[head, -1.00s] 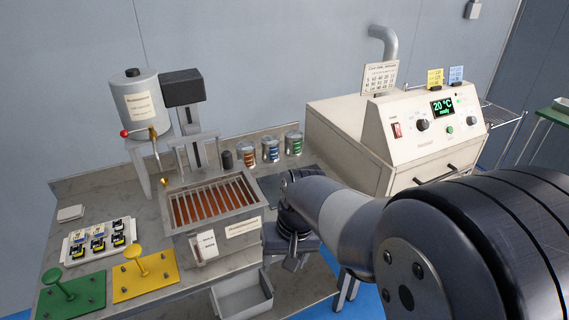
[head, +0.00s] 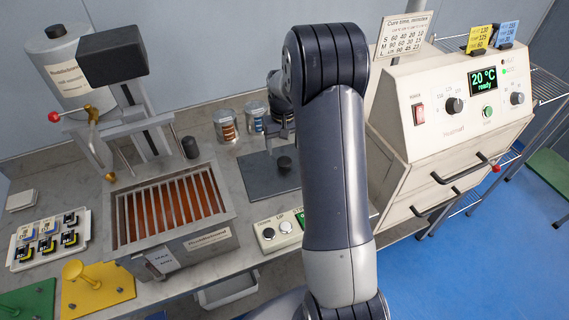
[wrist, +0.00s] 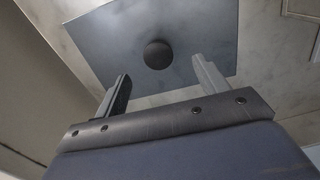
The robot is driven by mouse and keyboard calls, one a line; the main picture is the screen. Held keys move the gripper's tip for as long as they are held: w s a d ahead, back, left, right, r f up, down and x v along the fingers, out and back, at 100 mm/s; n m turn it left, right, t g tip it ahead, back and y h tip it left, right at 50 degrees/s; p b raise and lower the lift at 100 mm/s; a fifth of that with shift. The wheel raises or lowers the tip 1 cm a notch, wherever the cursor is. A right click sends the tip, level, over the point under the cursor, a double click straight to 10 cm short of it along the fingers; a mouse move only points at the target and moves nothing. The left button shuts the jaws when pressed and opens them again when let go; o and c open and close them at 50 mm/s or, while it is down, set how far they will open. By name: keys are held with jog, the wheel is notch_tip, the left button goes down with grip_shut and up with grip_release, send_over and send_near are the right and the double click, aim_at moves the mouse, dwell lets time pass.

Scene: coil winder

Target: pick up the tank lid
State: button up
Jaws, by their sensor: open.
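The tank lid (head: 258,182) is a flat dark grey plate with a round black knob (head: 285,164). It lies on the grey bench, right of the open tank (head: 175,210). In the wrist view the lid (wrist: 105,40) fills the upper middle, with its knob (wrist: 158,54) near the centre. My gripper (wrist: 160,72) is open and empty. Its two fingers point toward the lid, and the knob appears between and slightly beyond their tips. In the head view my gripper (head: 282,138) is above the lid, partly hidden by my arm.
A cream oven (head: 440,150) with handles stands to the right. A small button panel (head: 278,232) sits in front of the lid. Cans (head: 226,125) stand behind it. A black post (head: 190,147) and a lift column are by the tank. Yellow (head: 100,290) and green plates lie front left.

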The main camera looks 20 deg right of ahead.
aim_at(284, 161)
jog(key=shift+w+d+f+p, duration=0.1)
jog(key=shift+w+f+p, duration=0.1)
jog(key=shift+f, duration=1.05)
jog(key=shift+w+d+f+p, duration=0.1)
jog(key=shift+f+p, duration=0.15)
jog(key=shift+f, duration=1)
jog(key=shift+w+d+f+p, duration=0.1)
jog(key=shift+f+p, duration=0.1)
jog(key=shift+f, duration=1.05)
jog(key=shift+c, duration=0.3)
jog(key=shift+r, duration=0.1)
jog(key=c, duration=1.3)
jog(key=shift+r, duration=0.1)
